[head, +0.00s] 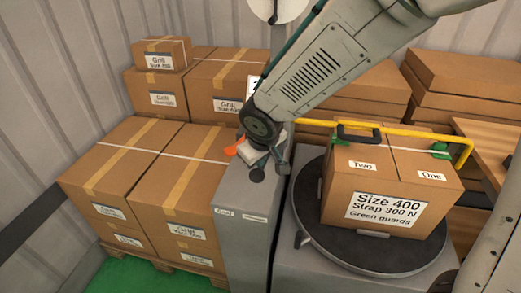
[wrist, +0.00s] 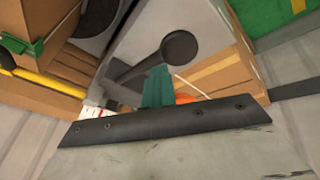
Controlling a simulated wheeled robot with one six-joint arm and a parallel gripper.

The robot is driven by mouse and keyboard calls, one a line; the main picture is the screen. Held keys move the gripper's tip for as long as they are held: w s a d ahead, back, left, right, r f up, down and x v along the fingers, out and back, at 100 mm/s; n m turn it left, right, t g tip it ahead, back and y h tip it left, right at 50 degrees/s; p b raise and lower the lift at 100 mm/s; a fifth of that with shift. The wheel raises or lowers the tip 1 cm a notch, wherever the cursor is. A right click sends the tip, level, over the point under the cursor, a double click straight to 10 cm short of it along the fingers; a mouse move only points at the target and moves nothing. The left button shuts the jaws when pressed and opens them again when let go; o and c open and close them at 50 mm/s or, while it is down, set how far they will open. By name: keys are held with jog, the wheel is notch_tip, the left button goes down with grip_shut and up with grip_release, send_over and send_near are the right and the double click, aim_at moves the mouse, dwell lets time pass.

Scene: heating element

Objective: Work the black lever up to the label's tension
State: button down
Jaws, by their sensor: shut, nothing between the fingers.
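The black lever (wrist: 180,46) shows in the wrist view as a round dark knob on a short shaft, over a grey surface. In the head view its dark knob (head: 257,174) shows at the top of the grey cabinet (head: 242,228), under my arm's end. My gripper (wrist: 158,84) has its teal fingers together with nothing held, beside the lever's shaft; I cannot tell whether they touch it. It also shows in the head view (head: 281,162), partly hidden.
The carton stands on a dark round turntable (head: 358,262). A yellow bar (head: 400,131) with a black handle runs behind its top, and green guards (head: 440,150) sit on its edges. An orange part (head: 234,149) is beside my gripper. Stacked cartons (head: 150,170) fill the left.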

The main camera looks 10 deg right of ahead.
jog(key=shift+s+a+f, duration=0.15)
jog(key=shift+s+f, duration=0.25)
jog(key=shift+f, duration=0.2)
dwell(0.5)
jog(key=shift+w, duration=0.1)
dwell(0.5)
jog(key=w+d+r, duration=0.1)
jog(key=w+r, duration=0.2)
jog(key=r, duration=0.4)
dwell(0.8)
jog(key=shift+r, duration=0.15)
jog(key=r, duration=0.1)
jog(key=w+r, duration=0.1)
jog(key=r, duration=0.2)
jog(key=shift+w+d+r, duration=0.2)
jog(key=shift+w+d, duration=0.15)
jog(key=shift+w, duration=0.05)
dwell(0.6)
